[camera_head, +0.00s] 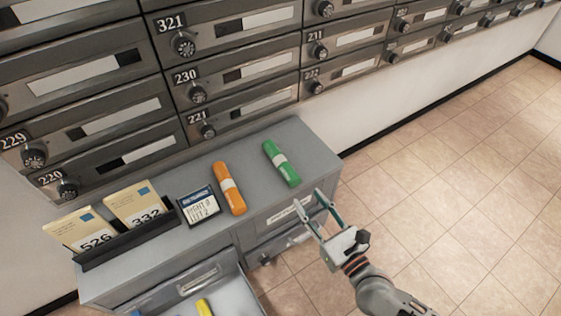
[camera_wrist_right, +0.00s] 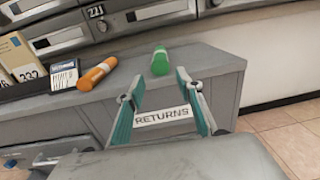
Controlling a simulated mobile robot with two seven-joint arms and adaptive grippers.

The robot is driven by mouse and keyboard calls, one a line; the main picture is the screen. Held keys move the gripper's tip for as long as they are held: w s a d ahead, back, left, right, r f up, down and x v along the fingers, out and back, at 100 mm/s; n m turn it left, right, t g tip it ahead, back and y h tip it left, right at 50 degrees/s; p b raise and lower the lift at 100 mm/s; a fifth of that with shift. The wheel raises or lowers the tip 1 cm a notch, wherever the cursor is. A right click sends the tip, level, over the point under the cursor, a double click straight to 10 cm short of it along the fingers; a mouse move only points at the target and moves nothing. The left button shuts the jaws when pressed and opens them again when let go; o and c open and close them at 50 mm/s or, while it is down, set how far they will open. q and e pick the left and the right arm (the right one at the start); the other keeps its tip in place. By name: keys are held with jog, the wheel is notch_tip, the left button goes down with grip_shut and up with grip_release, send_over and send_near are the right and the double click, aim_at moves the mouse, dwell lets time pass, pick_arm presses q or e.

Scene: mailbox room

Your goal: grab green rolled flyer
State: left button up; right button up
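The green rolled flyer (camera_head: 281,163) with a pale band lies on the grey cabinet top (camera_head: 250,163), near its right end. It also shows end-on in the right wrist view (camera_wrist_right: 160,61), beyond and between my fingertips. My right gripper (camera_head: 308,212) is open and empty, in front of the cabinet's right end, apart from the flyer. In the right wrist view its two teal-edged fingers (camera_wrist_right: 157,86) stand spread, with a RETURNS label (camera_wrist_right: 163,115) on the cabinet front seen between them. My left gripper is not in view.
An orange rolled flyer (camera_head: 229,188) lies left of the green one. Beside it are a small sign (camera_head: 199,206) and a black holder (camera_head: 128,240) with numbered envelopes. An open drawer (camera_head: 233,296) holds a yellow item (camera_head: 204,307). Mailboxes (camera_head: 240,73) rise behind; floor at right is clear.

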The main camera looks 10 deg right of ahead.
aim_at(296, 181)
jog(key=x, duration=0.5)
jog(key=shift+w+a+f+b, duration=0.1)
jog(key=shift+w+a+b, duration=0.05)
jog(key=shift+w+b, duration=0.15)
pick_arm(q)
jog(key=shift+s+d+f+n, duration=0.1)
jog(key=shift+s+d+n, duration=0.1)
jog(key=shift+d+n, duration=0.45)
pick_arm(e)
jog(key=shift+x, duration=1.25)
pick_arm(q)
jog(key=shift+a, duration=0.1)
pick_arm(e)
jog(key=c, duration=0.9)
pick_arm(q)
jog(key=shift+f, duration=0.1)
pick_arm(e)
jog(key=shift+r, duration=0.2)
jog(key=shift+r, duration=0.25)
jog(key=shift+r+p, duration=1.3)
jog(key=shift+r, duration=0.4)
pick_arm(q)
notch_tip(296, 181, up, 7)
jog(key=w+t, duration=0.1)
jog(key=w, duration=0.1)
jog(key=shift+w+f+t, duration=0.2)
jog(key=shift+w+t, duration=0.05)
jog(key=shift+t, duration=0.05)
pick_arm(e)
jog(key=v, duration=0.8)
